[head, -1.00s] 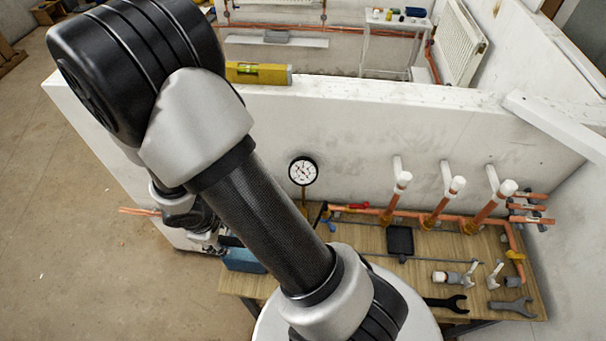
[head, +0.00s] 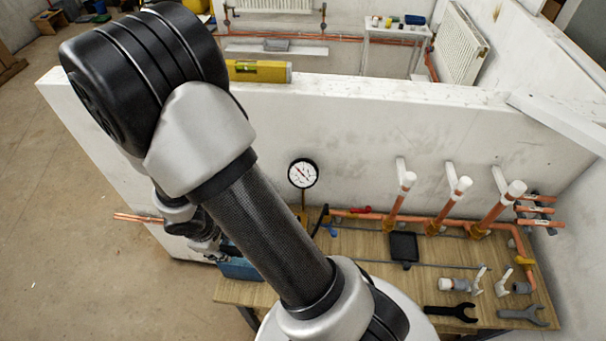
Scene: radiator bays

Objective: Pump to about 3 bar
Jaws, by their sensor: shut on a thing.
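The pressure gauge (head: 303,173), a white dial with a black rim, stands upright on a brass stem at the back left of the bench. Its needle and figures are too small to read surely. The blue pump tank (head: 240,268) sits at the bench's left end, partly behind my forearm. My gripper (head: 216,254) is small in the view, just left of and at the tank, shut on what appears to be the pump handle. The handle itself is mostly hidden by the gripper and arm.
Copper pipes with white-capped risers (head: 462,186) stand along the back of the wooden bench (head: 350,245). A black tray (head: 404,247), white fittings and a black spanner (head: 452,312) lie on it. A low white wall (head: 400,130) closes the back, with a yellow level (head: 258,71) on top.

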